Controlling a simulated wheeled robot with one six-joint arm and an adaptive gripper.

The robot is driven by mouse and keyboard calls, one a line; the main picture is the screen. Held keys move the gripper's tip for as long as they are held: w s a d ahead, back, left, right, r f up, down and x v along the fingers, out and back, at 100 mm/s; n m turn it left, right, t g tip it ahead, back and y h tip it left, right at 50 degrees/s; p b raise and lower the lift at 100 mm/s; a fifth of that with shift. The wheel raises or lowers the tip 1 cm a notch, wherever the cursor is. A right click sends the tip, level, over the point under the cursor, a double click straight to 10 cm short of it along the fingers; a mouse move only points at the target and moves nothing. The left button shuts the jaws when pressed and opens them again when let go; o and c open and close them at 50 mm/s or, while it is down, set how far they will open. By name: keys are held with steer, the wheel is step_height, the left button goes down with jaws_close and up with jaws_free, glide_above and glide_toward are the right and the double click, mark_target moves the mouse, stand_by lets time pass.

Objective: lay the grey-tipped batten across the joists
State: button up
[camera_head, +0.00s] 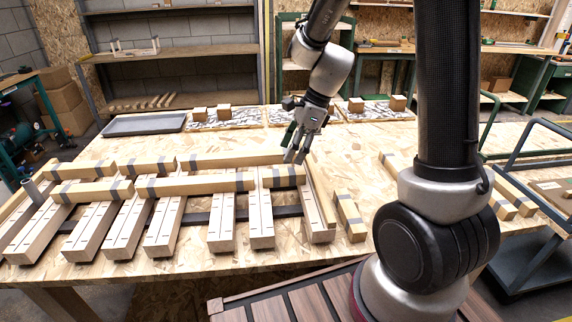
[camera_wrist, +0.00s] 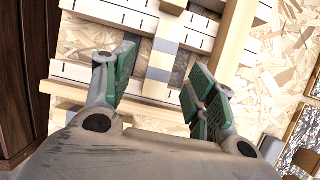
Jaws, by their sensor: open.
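Several pale wooden battens with grey bands at their ends lie across the row of pale joists (camera_head: 222,220) on the table. In the head view, a long front batten (camera_head: 205,184) and a short one (camera_head: 282,176) lie end to end. A back batten (camera_head: 240,159) runs behind them toward my gripper (camera_head: 296,150). My gripper is open and points down over the right end of the row. In the wrist view, a grey-banded batten (camera_wrist: 166,46) shows between and beyond the fingers of my gripper (camera_wrist: 163,80). I cannot tell whether the fingers touch it.
Loose grey-banded pieces (camera_head: 350,216) lie right of the joists on the chipboard table (camera_head: 280,245). A grey tray (camera_head: 144,124) and small wooden blocks (camera_head: 224,110) stand at the back. A metal-framed cart (camera_head: 530,262) stands at the right. Chipboard behind the joists is partly clear.

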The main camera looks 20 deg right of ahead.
steer(key=s+d+r+n+t+h, duration=0.2)
steer(key=s+d+r+n, duration=0.5)
steer(key=s+r+n, duration=0.5)
steer(key=s+d+r+n+t+h, duration=0.1)
steer(key=s+d+r+n+h, duration=0.1)
steer(key=s+d+n, duration=0.3)
steer(key=s+r+n, duration=0.1)
steer(key=s+n, duration=0.2)
steer(key=s, duration=0.1)
steer(key=shift+s+d+r+h, duration=0.2)
steer(key=shift+s+r+h, duration=0.05)
steer(key=shift+h, duration=0.05)
